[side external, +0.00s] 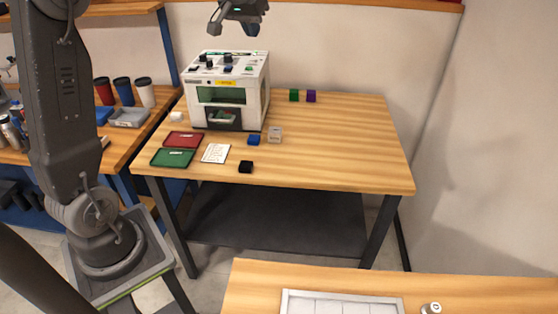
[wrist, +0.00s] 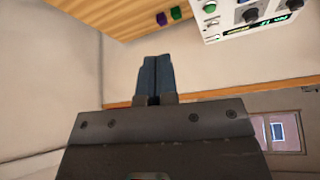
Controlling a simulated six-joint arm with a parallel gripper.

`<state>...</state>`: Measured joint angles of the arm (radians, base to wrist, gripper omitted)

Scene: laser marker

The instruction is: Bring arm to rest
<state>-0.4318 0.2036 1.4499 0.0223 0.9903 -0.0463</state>
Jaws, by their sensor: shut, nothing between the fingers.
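My gripper (side external: 251,27) is high up at the top of the side external view, above and slightly right of the white laser marker (side external: 258,85). In the wrist view my gripper's two dark blue fingers (wrist: 154,80) are together with nothing between them. My gripper touches nothing. Part of the marker, with its knobs and buttons, shows at the top right of the wrist view (wrist: 225,22).
The wooden table (side external: 340,150) holds a red tray (side external: 184,139), a green tray (side external: 172,158), a white note (side external: 216,153), and blue (side external: 254,140), black (side external: 246,167), grey (side external: 275,134), green (side external: 294,95) and purple (side external: 311,96) cubes. Its right side is clear.

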